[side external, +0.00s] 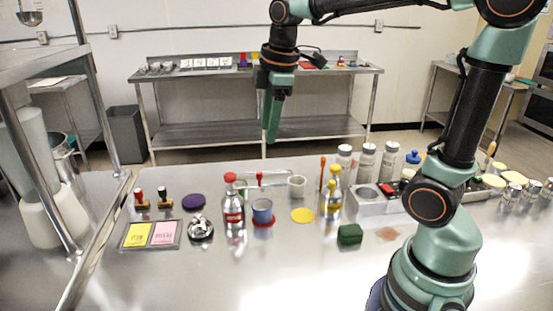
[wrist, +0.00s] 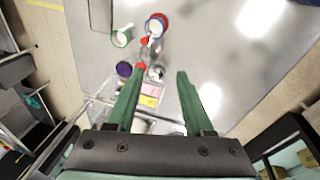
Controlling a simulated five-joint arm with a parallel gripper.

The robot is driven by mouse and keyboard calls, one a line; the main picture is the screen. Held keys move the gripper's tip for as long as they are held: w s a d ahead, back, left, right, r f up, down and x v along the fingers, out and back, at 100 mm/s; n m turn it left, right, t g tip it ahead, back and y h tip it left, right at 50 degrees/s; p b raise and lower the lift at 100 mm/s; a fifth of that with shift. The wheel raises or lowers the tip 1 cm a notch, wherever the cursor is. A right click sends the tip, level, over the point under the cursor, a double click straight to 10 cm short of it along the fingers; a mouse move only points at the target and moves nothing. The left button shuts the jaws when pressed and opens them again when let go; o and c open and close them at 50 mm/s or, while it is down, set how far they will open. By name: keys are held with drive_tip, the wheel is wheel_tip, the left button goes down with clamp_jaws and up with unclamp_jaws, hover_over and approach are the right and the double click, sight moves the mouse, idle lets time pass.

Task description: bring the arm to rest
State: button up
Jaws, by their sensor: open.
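My gripper (side external: 270,138) hangs in the air, fingers pointing down, above and behind the steel counter (side external: 300,270) in the side external view. My arm rises from the right of the counter and reaches left over it. In the wrist view the two green fingers of my gripper (wrist: 161,72) stand apart with nothing held between them. The counter's bare surface (wrist: 215,40) lies well below the fingertips there. No finger touches anything that I can see.
A red-capped bottle (side external: 234,212), a blue cup (side external: 262,211), a tray with yellow and pink cards (side external: 178,243) and a green block (side external: 350,235) stand on the counter. Shakers (side external: 366,163) stand farther right. The counter's front is clear. A steel shelf frame (side external: 92,100) rises at left.

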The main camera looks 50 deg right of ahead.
drive_tip(key=s+a+f+m+t, duration=0.3)
drive_tip(key=s+m, duration=0.5)
drive_tip(key=m, duration=0.2)
drive_tip(key=shift+a+m, duration=0.15)
drive_tip(key=shift+m, duration=0.15)
